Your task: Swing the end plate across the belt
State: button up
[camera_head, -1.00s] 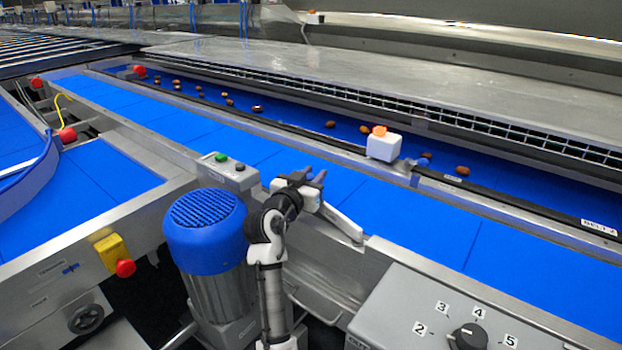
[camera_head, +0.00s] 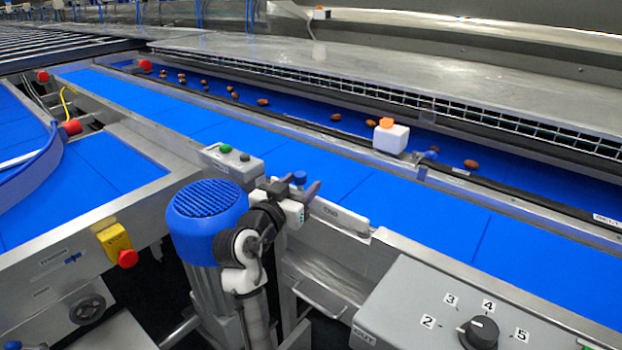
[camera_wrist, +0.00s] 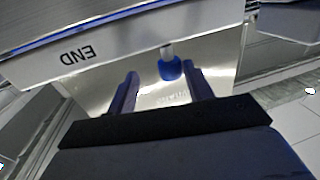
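The end plate (camera_head: 340,213) is a pale bar along the near side of the blue belt (camera_head: 420,220), beside its edge rather than across it. Its label END shows upside down in the wrist view, where the plate (camera_wrist: 120,55) fills the upper left. A blue knob (camera_wrist: 171,68) on a pale stem stands at the plate's end; it also shows in the head view (camera_head: 299,177). My gripper (camera_wrist: 161,75) is open and empty. The knob appears between its fingertips, closer to the right finger; contact cannot be told. In the head view my gripper (camera_head: 296,190) is at the plate's left end.
A blue-topped motor (camera_head: 205,205) stands left of my arm. A button box (camera_head: 232,163) is just behind it. A dial panel (camera_head: 450,310) is at the lower right. A white box (camera_head: 391,138) sits on the far rail. The near belt is clear.

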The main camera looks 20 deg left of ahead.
jog(key=s, duration=0.4)
jog(key=shift+s+a+b, duration=0.3)
jog(key=shift+s+a, duration=0.05)
jog(key=shift+s, duration=0.05)
jog(key=shift+r, duration=0.1)
